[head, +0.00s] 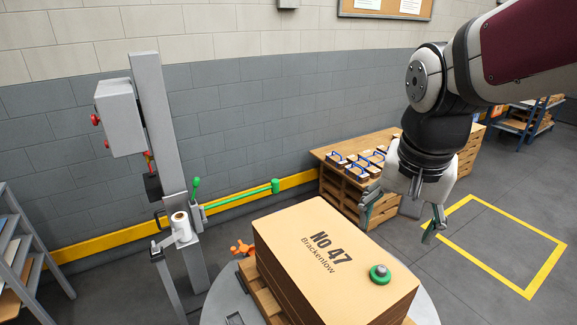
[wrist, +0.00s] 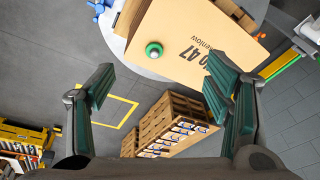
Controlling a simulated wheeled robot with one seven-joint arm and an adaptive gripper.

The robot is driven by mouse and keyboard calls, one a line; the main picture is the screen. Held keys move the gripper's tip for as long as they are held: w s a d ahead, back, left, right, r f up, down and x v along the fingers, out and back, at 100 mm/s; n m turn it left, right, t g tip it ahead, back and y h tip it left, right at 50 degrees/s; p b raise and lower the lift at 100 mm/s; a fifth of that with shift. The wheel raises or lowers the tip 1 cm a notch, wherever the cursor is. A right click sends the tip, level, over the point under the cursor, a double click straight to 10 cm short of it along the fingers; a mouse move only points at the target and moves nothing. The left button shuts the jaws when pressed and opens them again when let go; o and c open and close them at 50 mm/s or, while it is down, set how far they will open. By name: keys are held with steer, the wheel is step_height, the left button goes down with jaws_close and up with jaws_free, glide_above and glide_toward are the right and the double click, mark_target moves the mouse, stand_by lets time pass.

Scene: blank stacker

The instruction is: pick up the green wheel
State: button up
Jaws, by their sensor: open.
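The green wheel (head: 380,274) is a small round green piece with a grey knob in its middle. It lies on top of the cardboard stack (head: 300,262), near its right front corner. In the wrist view the green wheel (wrist: 154,50) shows ahead, between and beyond the fingertips. My gripper (head: 403,212) is open and empty, above and to the right of the stack, apart from the wheel. Its two spread fingers also show in the wrist view (wrist: 160,82).
The stack rests on a wooden pallet on a round grey turntable (head: 425,300). A grey post (head: 168,150) with a green-tipped arm (head: 240,194) stands at left. Pallets with blue-handled items (head: 362,160) stand behind. A yellow floor outline (head: 545,262) lies at right, empty.

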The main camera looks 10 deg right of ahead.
steer(key=w+d+f+m+g, duration=0.2)
steer(key=w+d+f+m, duration=0.35)
steer(key=w, duration=0.25)
steer(key=m+y, duration=0.1)
steer(key=m, duration=0.6)
glide_toward(382, 268)
steer(key=shift+g, duration=0.3)
steer(key=f, duration=0.4)
steer(key=shift+w+d+f+b, duration=0.1)
steer(key=shift+w+f+b, duration=0.1)
steer(key=shift+w+b, duration=0.15)
steer(key=shift+s+f, duration=0.1)
steer(key=shift+f, duration=2.95)
steer(key=c, duration=1.3)
